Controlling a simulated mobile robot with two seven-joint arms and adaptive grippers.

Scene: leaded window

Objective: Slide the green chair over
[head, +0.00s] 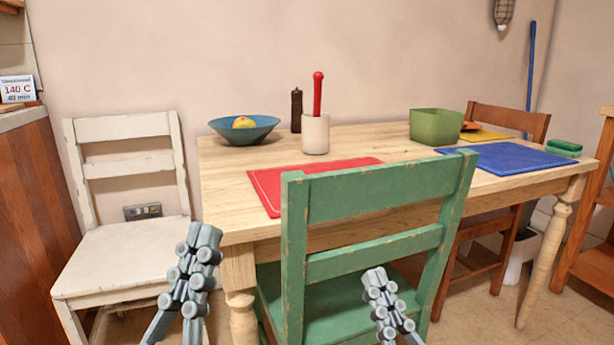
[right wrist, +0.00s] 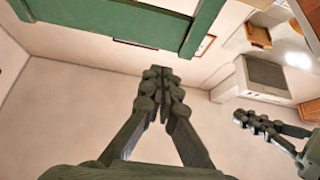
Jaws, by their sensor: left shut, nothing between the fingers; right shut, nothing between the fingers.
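The green chair (head: 375,178) stands at the near side of the wooden table, its worn slatted back toward me and its seat partly under the tabletop. Its green rails (right wrist: 110,20) also cross the top of the right wrist view. My right gripper (head: 375,276) is shut and empty, in front of the chair's back below the lower rail. In the right wrist view its fingers (right wrist: 158,75) meet, with a visible gap to the rails. My left gripper (head: 203,238) is shut and empty, left of the green chair, in front of the white chair's right edge. The green chair's lower legs are hidden.
The wooden table (head: 222,185) holds a blue bowl (head: 244,129), a crock (head: 315,135), a green bin (head: 436,126), and red (head: 270,190) and blue mats (head: 510,158). A white chair (head: 120,262) stands at left, a brown chair (head: 508,121) at the table's right.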

